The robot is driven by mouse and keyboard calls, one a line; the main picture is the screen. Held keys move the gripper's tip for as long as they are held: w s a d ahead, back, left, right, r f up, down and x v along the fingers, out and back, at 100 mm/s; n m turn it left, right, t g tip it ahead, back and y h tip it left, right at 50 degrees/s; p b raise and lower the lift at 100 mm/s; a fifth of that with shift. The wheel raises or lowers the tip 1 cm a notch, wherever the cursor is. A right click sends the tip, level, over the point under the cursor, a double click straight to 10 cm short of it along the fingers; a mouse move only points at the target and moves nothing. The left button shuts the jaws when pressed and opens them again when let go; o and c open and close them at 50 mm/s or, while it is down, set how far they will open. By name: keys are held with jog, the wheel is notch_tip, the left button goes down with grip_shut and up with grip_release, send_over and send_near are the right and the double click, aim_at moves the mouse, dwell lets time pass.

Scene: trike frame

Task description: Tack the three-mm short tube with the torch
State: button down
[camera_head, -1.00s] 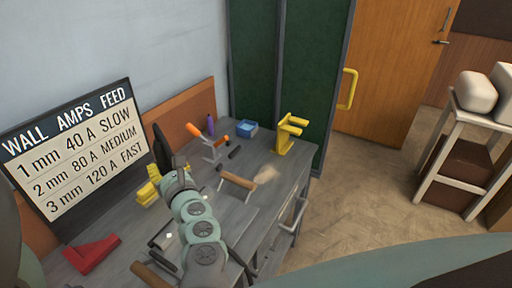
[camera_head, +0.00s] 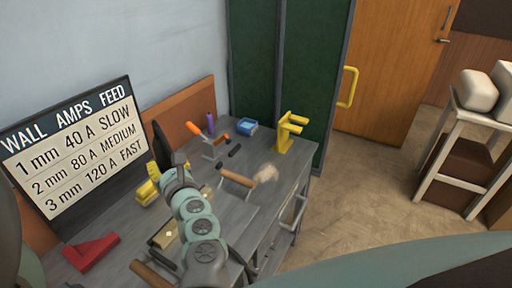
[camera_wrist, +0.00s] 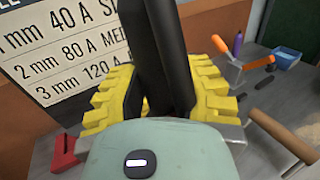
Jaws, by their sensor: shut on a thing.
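My gripper (camera_wrist: 163,92) has yellow stepped jaws and is shut on a tall black thing (camera_wrist: 172,45), probably the torch. Its nozzle does not show. In the head view my gripper (camera_head: 150,185) is above the left part of the bench, before the sign, with the black thing (camera_head: 161,148) standing up from it. A tan tube-like piece (camera_head: 237,178) lies on the bench to the right of my gripper, apart from it; it also shows in the wrist view (camera_wrist: 285,133). Another brown one (camera_head: 150,275) lies at the near edge. I cannot tell which is the three-mm short tube.
The grey bench (camera_head: 262,205) also holds a red angle piece (camera_head: 92,252), an orange-handled tool (camera_head: 197,131), a purple bottle (camera_head: 211,123), a blue box (camera_head: 247,127) and a yellow stand (camera_head: 289,131). The sign (camera_head: 75,155) lists 3 mm, 120 A, FAST.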

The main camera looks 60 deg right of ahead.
aim_at(160, 143)
jog(key=shift+f, duration=0.1)
dwell(0.3)
jog(key=shift+a+r+p, duration=0.1)
jog(key=shift+r+p, duration=1.75)
jog(key=shift+r, duration=1.75)
